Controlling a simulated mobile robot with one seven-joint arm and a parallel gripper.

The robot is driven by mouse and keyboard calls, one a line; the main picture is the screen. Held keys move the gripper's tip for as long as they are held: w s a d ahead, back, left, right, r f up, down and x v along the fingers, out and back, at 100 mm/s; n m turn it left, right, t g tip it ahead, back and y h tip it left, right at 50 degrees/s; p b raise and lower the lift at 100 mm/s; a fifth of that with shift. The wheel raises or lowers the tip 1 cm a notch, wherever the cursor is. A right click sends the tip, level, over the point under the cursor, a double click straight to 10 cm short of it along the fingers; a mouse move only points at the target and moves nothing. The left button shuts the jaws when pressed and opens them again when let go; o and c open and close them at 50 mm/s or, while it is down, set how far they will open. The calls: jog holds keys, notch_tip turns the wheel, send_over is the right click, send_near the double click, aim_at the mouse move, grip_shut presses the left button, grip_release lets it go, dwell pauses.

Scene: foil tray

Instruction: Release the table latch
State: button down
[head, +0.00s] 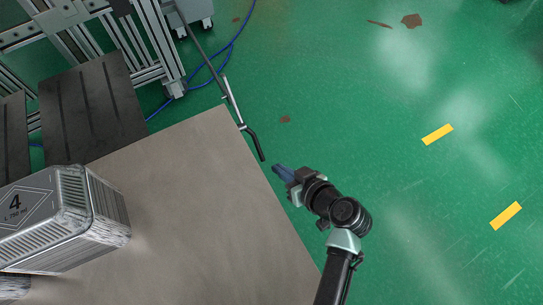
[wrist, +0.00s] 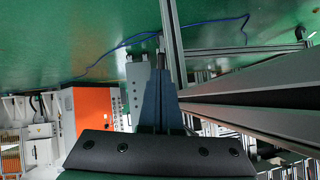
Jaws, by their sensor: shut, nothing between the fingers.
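A metal lever rod with a bent black handle (head: 254,143) runs past the far corner of the grey-brown table (head: 205,190) in the head view. It looks like the table latch. My gripper (head: 276,168) is just right of the table edge, a little below and to the right of the handle's end, with a small gap between them in the picture. Its blue fingers are together and empty. In the wrist view the closed fingers (wrist: 160,72) point away, towards a metal bar (wrist: 172,30); I cannot tell whether they touch it. The handle is not clearly recognisable in the wrist view.
A silver foil-like container (head: 100,215) marked 4 stands on the table's left side. An aluminium frame (head: 160,45) and dark slotted plates (head: 92,108) lie beyond. A blue cable (head: 222,55) crosses the green floor, which is open to the right. An orange cabinet (wrist: 88,110) shows in the wrist view.

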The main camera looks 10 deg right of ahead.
jog(key=p+v, duration=0.1)
jog(key=v, duration=0.6)
jog(key=shift+p, duration=0.35)
jog(key=shift+w+d+r, duration=0.1)
jog(key=shift+w, duration=0.05)
jog(key=w+r+t+h, duration=0.1)
jog(key=w+r+t, duration=0.1)
jog(key=w+r, duration=0.65)
jog(key=w+r+t+h, duration=0.2)
jog(key=w+r, duration=0.3)
jog(key=r, duration=0.6)
jog(key=w+a+r+t+h, duration=0.1)
jog(key=a+r+t, duration=0.1)
jog(key=r, duration=0.7)
jog(key=w+a+r+t, duration=0.1)
jog(key=r+t, duration=0.2)
jog(key=r, duration=0.6)
jog(key=s+a+r+m+t, duration=0.1)
jog(key=s+a+r+t, duration=0.25)
jog(key=r, duration=0.55)
jog(key=s+a+r+m+t+h, duration=0.1)
jog(key=s+a+r+t, duration=0.1)
jog(key=s+r, duration=0.5)
jog(key=s+a+r+m+t, duration=0.1)
jog(key=s+a+r+t, duration=0.15)
jog(key=r, duration=0.85)
notch_tip(320, 180, up, 34)
jog(key=p, duration=3.3)
jog(key=shift+s+d+t, duration=0.2)
jog(key=shift+t, duration=0.2)
